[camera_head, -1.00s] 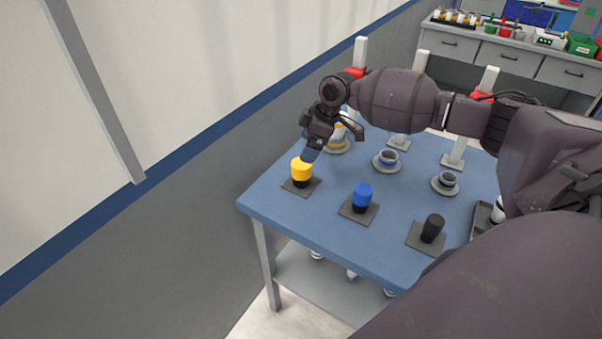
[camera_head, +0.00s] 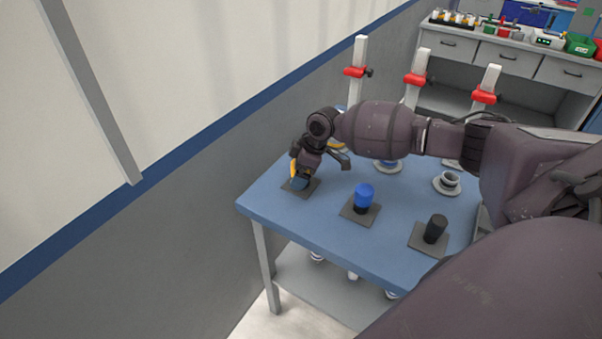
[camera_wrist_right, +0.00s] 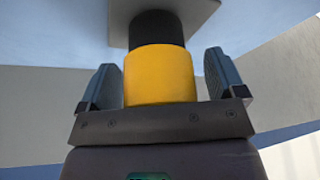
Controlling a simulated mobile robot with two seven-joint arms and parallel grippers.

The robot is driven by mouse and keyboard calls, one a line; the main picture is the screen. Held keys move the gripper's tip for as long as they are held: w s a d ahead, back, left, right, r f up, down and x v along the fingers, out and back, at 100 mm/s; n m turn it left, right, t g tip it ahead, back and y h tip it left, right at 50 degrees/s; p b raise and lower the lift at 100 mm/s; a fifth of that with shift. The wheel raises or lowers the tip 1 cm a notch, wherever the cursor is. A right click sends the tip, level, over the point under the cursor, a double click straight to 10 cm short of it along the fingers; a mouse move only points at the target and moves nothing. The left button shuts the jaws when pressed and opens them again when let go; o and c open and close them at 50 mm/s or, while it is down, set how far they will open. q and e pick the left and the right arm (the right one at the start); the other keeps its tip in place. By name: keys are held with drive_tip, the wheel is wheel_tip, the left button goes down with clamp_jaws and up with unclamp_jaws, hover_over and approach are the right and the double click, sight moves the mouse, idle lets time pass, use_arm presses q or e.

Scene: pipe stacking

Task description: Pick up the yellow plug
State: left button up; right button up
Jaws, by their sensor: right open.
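The yellow plug (camera_wrist_right: 159,76) stands between the two fingers of my right gripper (camera_wrist_right: 160,82) in the right wrist view, with a visible gap on each side. Its black lower part (camera_wrist_right: 156,28) meets a grey square plate. In the head view, my right gripper (camera_head: 299,181) is down over that plate (camera_head: 312,187) at the table's left corner and hides most of the plug; a sliver of yellow (camera_head: 292,170) shows beside it. The right gripper is open around the plug. My left gripper is not in view.
A blue plug (camera_head: 364,194) and a black plug (camera_head: 436,228) stand on their own plates on the blue table (camera_head: 308,226), to the right. Flanged pipe sockets (camera_head: 447,182) and posts with red clamps (camera_head: 417,79) are behind. A wall runs along the left.

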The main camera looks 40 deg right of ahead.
drive_tip(key=shift+c, duration=0.3)
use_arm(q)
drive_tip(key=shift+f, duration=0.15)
use_arm(e)
drive_tip(key=c, duration=1)
drive_tip(key=shift+r, duration=0.1)
wheel_tip(320, 180, up, 11)
drive_tip(key=shift+r+p, duration=0.1)
drive_tip(key=shift+p, duration=0.65)
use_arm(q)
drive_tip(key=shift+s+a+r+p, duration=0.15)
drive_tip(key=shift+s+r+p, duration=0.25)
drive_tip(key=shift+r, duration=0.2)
use_arm(e)
wheel_tip(320, 180, up, 9)
drive_tip(key=shift+f, duration=0.1)
